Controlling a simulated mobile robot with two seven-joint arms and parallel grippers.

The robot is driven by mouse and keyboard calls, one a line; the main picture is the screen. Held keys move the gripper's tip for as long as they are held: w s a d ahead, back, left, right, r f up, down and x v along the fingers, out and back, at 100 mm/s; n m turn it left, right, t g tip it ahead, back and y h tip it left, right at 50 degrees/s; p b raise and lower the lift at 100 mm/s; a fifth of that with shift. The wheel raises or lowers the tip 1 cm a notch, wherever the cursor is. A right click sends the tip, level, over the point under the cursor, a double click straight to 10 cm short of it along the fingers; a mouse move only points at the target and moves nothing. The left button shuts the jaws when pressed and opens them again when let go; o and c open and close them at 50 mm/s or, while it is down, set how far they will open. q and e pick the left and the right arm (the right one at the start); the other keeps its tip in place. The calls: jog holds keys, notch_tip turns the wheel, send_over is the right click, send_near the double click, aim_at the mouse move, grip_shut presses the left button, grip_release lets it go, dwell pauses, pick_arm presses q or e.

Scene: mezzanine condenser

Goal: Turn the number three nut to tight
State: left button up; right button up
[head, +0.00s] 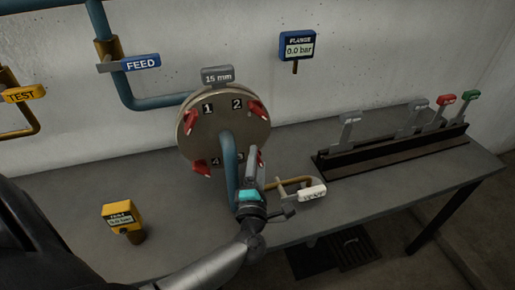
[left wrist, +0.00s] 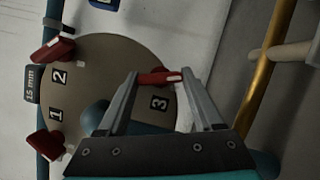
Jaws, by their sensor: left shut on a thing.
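A round metal flange (head: 205,133) stands on the bench against the wall, with red nuts by the numbers 1, 2 and 4 in the head view. The number three nut (left wrist: 158,78) is red and sits beside the label 3 (left wrist: 159,103) in the left wrist view. My left gripper (left wrist: 158,82) is shut on this nut, one finger at each side of it. In the head view my left gripper (head: 252,185) reaches up to the flange's lower right and hides part of that nut. My right gripper is in neither view.
A blue pipe (head: 228,160) runs down in front of the flange. A white-tagged vent valve (head: 312,192) with a brass pipe is close right of my gripper. A rack (head: 390,150) of levers stands at right.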

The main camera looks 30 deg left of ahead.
pick_arm(q)
jog(key=m+g+p, duration=0.1)
jog(key=m+p, duration=0.1)
jog(key=p, duration=0.2)
jog(key=m+g+h+p, duration=0.1)
jog(key=m+p, duration=0.2)
jog(key=p, duration=0.1)
jog(key=m+p, duration=0.2)
jog(key=p, duration=0.2)
jog(key=shift+r+g+h+p, duration=0.3)
jog(key=shift+r+g+p, duration=0.05)
jog(key=shift+g+p, duration=0.05)
jog(key=shift+f+m+g+p, duration=0.15)
jog(key=shift+m+g+p, duration=0.25)
jog(key=shift+m+p, duration=0.7)
jog(key=o, duration=1.4)
jog(key=shift+c, duration=0.2)
jog(key=shift+s, duration=0.1)
